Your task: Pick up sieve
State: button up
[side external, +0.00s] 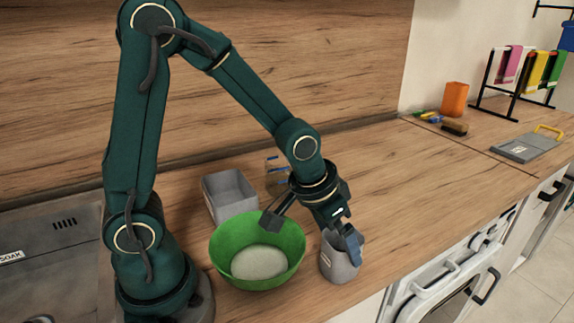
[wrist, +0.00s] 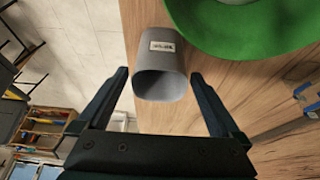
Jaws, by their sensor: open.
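A green bowl-shaped thing (side external: 226,238) with a pale round inside stands on the wooden counter in the side view. It also shows at the top right of the wrist view (wrist: 217,38). It may be the sieve, but I cannot tell for sure; no other sieve is recognisable.
The labelled grey cup (side external: 340,265) stands right of the bowl, near the counter's front edge; it shows in the wrist view (wrist: 165,45).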

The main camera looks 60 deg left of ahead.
jog(key=shift+x, duration=1.9)
jog(key=c, duration=1.4)
jog(key=shift+r, duration=5.05)
